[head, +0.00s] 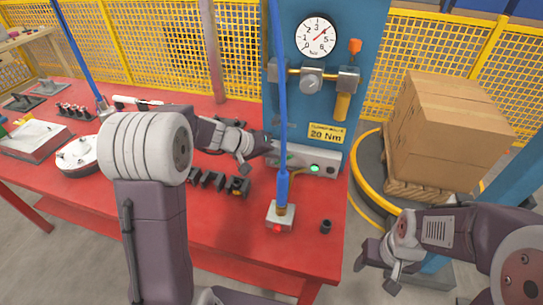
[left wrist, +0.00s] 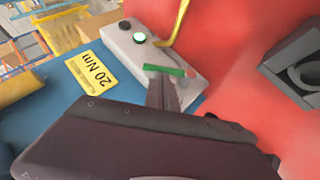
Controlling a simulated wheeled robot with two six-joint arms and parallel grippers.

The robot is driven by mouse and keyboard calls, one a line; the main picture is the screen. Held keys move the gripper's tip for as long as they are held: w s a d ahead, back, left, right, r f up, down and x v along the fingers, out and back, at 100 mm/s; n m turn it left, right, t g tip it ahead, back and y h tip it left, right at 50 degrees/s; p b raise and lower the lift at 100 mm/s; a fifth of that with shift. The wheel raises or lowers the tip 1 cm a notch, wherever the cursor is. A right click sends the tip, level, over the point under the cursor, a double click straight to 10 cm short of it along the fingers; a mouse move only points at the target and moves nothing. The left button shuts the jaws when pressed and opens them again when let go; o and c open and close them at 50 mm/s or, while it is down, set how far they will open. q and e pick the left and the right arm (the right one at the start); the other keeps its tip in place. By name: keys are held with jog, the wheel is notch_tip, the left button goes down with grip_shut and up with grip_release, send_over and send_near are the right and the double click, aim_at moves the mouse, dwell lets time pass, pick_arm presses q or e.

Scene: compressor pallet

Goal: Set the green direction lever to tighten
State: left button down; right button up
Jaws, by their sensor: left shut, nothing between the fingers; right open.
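The box also shows in the head view (head: 312,160), at the foot of the blue panel. My left gripper (head: 266,146) is shut and empty at the box's left end in the head view. In the left wrist view its fingertips (left wrist: 162,82) lie right by the lever; I cannot tell whether they touch it. My right gripper (head: 376,266) is open and empty, off the table's right side.
A blue panel (head: 345,22) carries a gauge (head: 317,37) and a yellow "20 Nm" label (head: 326,133). A blue hose tool (head: 283,190) stands on a small block. Dark sockets (head: 212,180) line the red table (head: 150,225). Cardboard boxes (head: 445,125) stand at right.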

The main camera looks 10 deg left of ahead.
pick_arm(q)
jog(key=d+y, duration=0.1)
jog(key=d+m+y+p, duration=0.1)
jog(key=y, duration=0.1)
jog(key=shift+f, duration=0.4)
jog(key=shift+d+f, duration=0.15)
pick_arm(e)
jog(key=shift+r, duration=0.55)
pick_arm(q)
jog(key=shift+d, duration=0.1)
